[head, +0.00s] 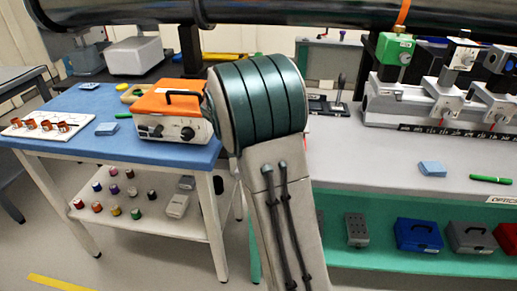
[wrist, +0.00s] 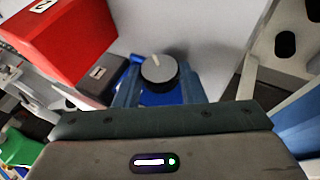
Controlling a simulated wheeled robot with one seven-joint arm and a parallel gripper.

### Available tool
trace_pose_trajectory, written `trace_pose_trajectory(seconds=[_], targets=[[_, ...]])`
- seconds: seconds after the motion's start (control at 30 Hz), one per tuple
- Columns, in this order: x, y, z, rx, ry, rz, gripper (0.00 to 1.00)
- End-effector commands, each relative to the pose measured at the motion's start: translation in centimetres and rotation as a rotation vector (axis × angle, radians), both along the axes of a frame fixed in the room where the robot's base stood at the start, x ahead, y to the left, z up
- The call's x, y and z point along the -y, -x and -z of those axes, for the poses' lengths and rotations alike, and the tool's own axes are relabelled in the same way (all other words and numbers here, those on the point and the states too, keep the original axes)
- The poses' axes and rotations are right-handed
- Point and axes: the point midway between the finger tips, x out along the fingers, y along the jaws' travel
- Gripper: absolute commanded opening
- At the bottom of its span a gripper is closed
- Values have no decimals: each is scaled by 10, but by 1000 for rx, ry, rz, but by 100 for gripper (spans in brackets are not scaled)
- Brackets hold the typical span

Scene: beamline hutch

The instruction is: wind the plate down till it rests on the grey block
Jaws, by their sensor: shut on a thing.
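In the wrist view, a round dark knob (wrist: 158,72) with a grey face and a pale pointer mark sits between the blue fingers of my gripper (wrist: 158,82). The gripper is shut on the knob's sides. A dark grey block (wrist: 103,88) with a white label lies just left of the fingers, partly hidden by them and my gripper's body. I cannot make out the plate for certain, nor any gap between it and the block. In the head view my own arm fills the middle, and my gripper is not visible.
A larger red block (wrist: 65,40) stands beyond the grey one. A pale frame with dark holes (wrist: 285,45) is close on the right. In the head view, a blue-topped table (head: 70,104) is left and a grey bench (head: 370,165) right.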

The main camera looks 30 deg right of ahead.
Motion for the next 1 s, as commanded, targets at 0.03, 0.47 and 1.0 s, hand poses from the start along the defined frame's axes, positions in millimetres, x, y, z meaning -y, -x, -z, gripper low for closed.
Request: trace_pose_trajectory(seconds=[0.03,0.47,1.0], targets=[[-3,-2,1,-4,7,-7,14],[-3,-2,0,-14,22,-7,14],[1,0,0,-17,23,2,58]])
